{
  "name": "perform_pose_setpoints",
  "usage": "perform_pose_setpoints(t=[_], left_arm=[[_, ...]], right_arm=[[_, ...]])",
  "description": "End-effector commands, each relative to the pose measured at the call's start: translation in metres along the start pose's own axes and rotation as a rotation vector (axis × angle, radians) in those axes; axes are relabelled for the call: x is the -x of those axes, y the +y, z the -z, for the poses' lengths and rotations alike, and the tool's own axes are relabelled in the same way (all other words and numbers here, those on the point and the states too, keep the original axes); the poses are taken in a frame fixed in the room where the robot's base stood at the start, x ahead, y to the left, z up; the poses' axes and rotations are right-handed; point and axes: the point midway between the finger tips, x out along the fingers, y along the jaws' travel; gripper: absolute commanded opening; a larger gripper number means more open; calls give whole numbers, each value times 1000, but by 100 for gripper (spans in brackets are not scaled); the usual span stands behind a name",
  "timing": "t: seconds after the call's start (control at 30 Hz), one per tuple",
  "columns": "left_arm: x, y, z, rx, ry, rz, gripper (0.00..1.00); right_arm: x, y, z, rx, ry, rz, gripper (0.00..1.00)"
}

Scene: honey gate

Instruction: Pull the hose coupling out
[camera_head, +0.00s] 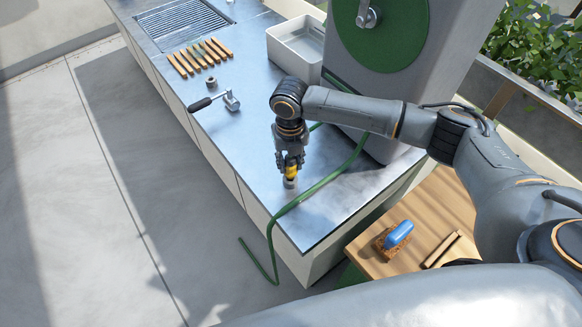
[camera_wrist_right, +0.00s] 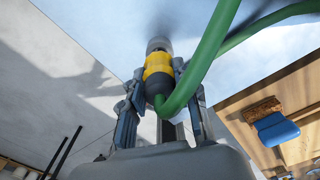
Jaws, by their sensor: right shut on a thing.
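The hose coupling (camera_head: 291,171), a yellow and black cylinder, is upright near the front edge of the metal counter (camera_head: 330,195). My right gripper (camera_head: 290,163) comes down from above and is shut on it. In the right wrist view the yellow band of the coupling (camera_wrist_right: 158,66) shows between the fingers (camera_wrist_right: 160,98). A short grey metal fitting (camera_head: 290,183) is at its lower end; I cannot tell whether the two are joined. The green hose (camera_head: 318,187) bends from the coupling's black end in the wrist view (camera_wrist_right: 205,55). My left gripper is out of view.
A grey machine with a green disc (camera_head: 385,30) stands behind. A wooden table (camera_head: 440,205) holds a blue-handled brush (camera_head: 398,234).

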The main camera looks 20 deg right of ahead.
Motion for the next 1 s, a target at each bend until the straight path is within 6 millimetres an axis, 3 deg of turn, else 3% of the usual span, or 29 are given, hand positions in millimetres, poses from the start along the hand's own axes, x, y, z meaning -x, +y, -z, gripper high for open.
perform_pose_setpoints(t=[1.0], left_arm=[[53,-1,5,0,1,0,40]], right_arm=[[54,0,0,0,-1,-1,0]])
